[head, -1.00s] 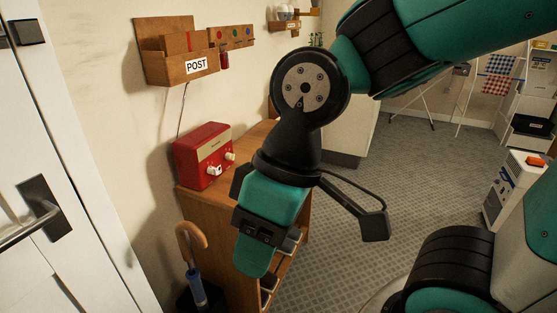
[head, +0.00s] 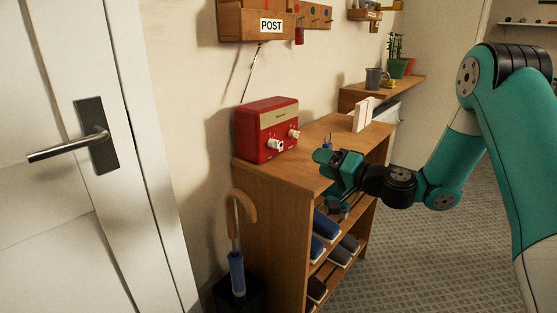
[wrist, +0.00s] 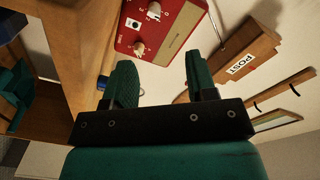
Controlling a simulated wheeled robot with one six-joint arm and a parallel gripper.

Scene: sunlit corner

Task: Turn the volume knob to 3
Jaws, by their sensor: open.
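A red radio (head: 267,128) with a cream panel stands on a wooden cabinet against the wall. Two pale knobs show on its front: one lower left (head: 277,146) and one to the right (head: 294,134). In the wrist view the radio (wrist: 178,28) is upside down, with a pale knob (wrist: 140,49) nearer my fingers and another (wrist: 154,11) farther off.
The cabinet top (head: 325,134) holds a small blue item (head: 327,141) and a white upright holder (head: 362,115). Shoes (head: 325,225) fill the shelves below. A POST box (head: 257,22) hangs above the radio. An umbrella (head: 237,250) and a door (head: 60,150) are at left.

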